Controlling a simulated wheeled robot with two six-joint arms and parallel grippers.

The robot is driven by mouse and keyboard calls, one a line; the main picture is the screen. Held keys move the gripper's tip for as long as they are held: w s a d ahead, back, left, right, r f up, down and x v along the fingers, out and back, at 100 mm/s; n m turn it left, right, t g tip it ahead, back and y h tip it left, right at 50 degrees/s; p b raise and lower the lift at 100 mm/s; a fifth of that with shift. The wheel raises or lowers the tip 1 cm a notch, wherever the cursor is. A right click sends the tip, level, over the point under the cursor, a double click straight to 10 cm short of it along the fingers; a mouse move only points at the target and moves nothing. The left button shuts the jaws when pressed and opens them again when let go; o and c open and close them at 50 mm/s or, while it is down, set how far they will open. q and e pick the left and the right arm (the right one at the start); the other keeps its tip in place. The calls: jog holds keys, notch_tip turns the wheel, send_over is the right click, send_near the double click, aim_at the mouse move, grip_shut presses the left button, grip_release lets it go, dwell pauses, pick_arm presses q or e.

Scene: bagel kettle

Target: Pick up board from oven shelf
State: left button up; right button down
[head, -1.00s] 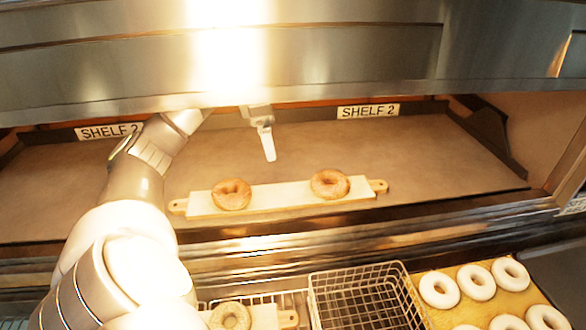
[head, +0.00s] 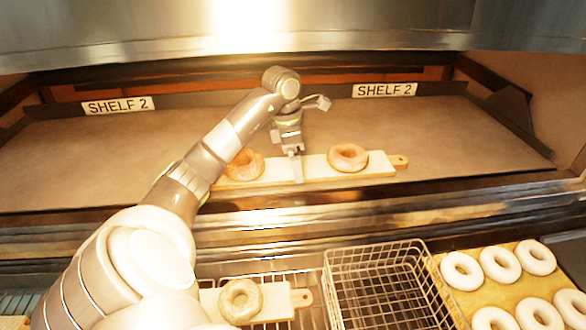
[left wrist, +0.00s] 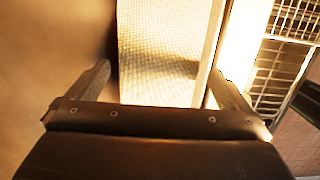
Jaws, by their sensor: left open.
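A pale wooden board (head: 318,170) with a bagel (head: 348,157) on its right half and a second bagel (head: 245,164) on its left half lies on the oven shelf (head: 440,135). My arm partly covers the left bagel and the board's left end. My left gripper (head: 295,162) points down at the middle of the board, between the bagels. In the left wrist view its open fingers (left wrist: 160,85) are on either side of the board (left wrist: 165,45). Whether they touch it I cannot tell. My right gripper is not in view.
Below the oven front stands an empty wire basket (head: 385,285). Left of it a board (head: 277,300) carries a bagel (head: 240,300). At the right, a tray (head: 465,292) holds several pale rings. The oven hood (head: 420,30) hangs above the shelf.

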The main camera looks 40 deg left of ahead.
pick_arm(q)
jog(key=shift+d+f, duration=0.1)
jog(key=shift+f, duration=0.6)
jog(key=shift+a+f, duration=0.25)
jog(key=shift+d+r, duration=0.1)
jog(key=shift+d, duration=0.05)
jog(key=c, duration=0.6)
jog(key=shift+w, duration=0.1)
jog(key=c, duration=0.6)
jog(key=shift+r, duration=0.1)
